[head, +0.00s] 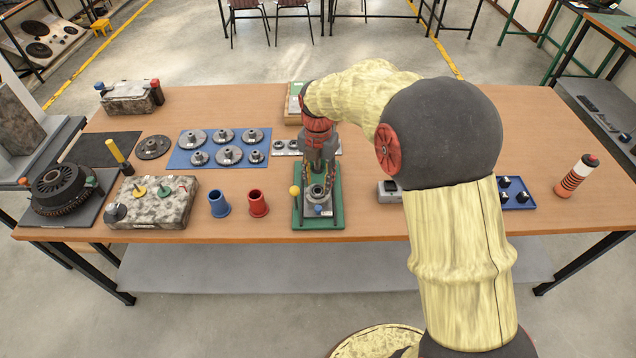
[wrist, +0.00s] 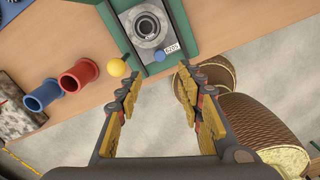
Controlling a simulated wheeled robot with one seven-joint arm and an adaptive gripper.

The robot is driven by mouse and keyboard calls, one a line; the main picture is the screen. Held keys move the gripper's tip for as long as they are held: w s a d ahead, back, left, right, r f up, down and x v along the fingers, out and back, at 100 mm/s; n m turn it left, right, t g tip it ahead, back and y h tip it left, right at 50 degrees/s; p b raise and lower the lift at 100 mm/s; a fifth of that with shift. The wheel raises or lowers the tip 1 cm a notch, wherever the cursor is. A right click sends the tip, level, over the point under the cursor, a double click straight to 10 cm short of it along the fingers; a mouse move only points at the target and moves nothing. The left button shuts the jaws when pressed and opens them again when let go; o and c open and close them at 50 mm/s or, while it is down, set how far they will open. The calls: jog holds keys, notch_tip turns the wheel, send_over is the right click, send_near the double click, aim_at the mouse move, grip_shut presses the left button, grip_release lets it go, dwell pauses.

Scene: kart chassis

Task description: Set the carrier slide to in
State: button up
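A green fixture (head: 336,212) stands near the table's front edge, below my gripper (head: 318,172) in the head view. In its frame lies a grey plate with a round metal hub (wrist: 147,26), probably the carrier slide. A yellow ball knob (head: 294,190) is on its left side, and it also shows in the wrist view (wrist: 116,67). A small blue knob (wrist: 160,56) and a white label (wrist: 172,48) sit at the near end. My gripper (wrist: 163,84) is open and empty, its fingers apart and pointing towards the fixture. Whether the slide is in or out I cannot tell.
A red cup (head: 258,204) and a blue cup (head: 219,204) stand left of the fixture. Farther left are a stone-like block (head: 150,208) and a blue tray (head: 178,156) of metal discs. A grey box (head: 389,192) is to the right, partly behind my arm.

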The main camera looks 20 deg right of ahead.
jog(key=m+p, duration=0.9)
jog(key=m, duration=1.4)
send_over(318, 207)
jog(key=s, duration=0.1)
jog(key=shift+g, duration=0.3)
notch_tip(318, 207, down, 4)
jog(key=shift+f, duration=0.1)
jog(key=m, duration=0.3)
jog(key=shift+w+m, duration=0.2)
jog(key=shift+m, duration=0.2)
jog(key=m, duration=0.4)
jog(key=shift+w+f, duration=0.1)
jog(key=shift+w, duration=0.2)
jog(key=shift+m, duration=0.3)
jog(key=shift+f+b, duration=0.8)
jog(key=shift+f, duration=3.05)
